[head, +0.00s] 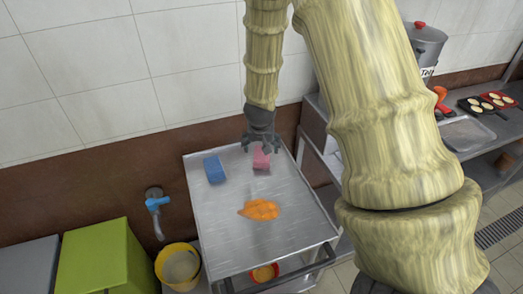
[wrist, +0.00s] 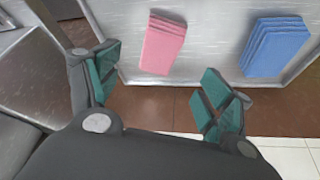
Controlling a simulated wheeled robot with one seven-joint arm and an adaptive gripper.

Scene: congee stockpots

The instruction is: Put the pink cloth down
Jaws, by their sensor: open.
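The pink cloth (head: 261,159) is a folded block lying on the metal table, near its back edge in the head view. It also shows in the wrist view (wrist: 163,43), lying flat between and beyond my fingertips. My gripper (head: 262,143) is just above and behind the cloth, pointing down. In the wrist view my gripper (wrist: 160,88) has its teal-padded fingers spread wide with nothing between the pads, apart from the cloth. The metal table (head: 235,240) carries the cloth.
A folded blue cloth (head: 214,169) lies left of the pink one. The tiled wall is close behind.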

